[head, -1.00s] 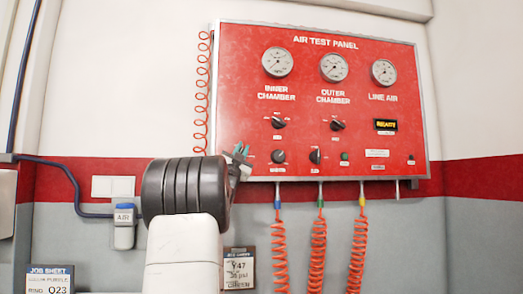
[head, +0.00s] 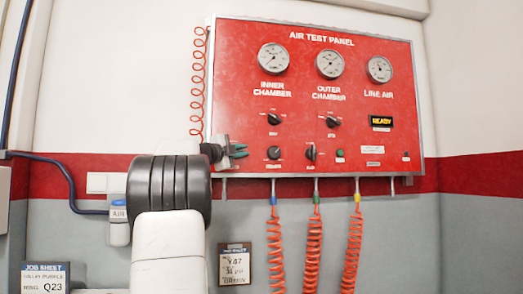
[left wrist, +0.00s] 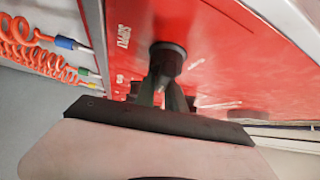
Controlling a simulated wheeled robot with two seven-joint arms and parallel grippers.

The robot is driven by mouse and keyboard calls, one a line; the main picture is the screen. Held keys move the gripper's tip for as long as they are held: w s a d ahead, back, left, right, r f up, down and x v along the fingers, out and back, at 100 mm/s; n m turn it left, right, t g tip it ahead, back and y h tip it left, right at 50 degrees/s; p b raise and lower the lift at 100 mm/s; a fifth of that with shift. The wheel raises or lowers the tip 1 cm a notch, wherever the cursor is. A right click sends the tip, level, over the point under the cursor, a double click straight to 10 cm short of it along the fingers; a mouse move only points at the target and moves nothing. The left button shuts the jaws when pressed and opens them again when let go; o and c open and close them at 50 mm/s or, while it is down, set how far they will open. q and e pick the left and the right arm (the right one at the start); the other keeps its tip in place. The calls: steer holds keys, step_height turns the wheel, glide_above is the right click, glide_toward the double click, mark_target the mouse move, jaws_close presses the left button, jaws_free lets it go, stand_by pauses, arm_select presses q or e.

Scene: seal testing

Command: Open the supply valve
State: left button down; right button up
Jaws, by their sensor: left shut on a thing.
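The supply valve is a black round knob (left wrist: 166,60) on the red panel, with a blurred white label that seems to read SUPPLY beside it in the left wrist view. My left gripper's dark green fingers (left wrist: 166,90) reach up to this knob and are shut on it. In the head view my left gripper (head: 238,151) is at the panel's lower left edge, left of another black knob (head: 274,153). The valve itself is mostly hidden there behind the gripper. My right gripper is not in view.
The air test panel (head: 230,80) carries three gauges, several knobs and a lit READY display (head: 381,122). Orange coiled hoses (head: 313,250) hang below it. A clipboard (head: 236,264) hangs on the wall, and a job sheet (head: 44,278) stands at lower left.

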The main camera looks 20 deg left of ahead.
arm_select(q)
steer(key=shift+a+f+m+g, duration=0.35)
steer(key=shift+m+g, duration=0.45)
steer(key=c, duration=1.4)
jaws_free()
steer(key=shift+a, duration=0.15)
steer(key=shift+d, duration=0.25)
steer(key=shift+s+r, duration=0.1)
steer(key=shift+s, duration=0.15)
steer(key=v, duration=0.7)
steer(key=shift+s+a, duration=0.1)
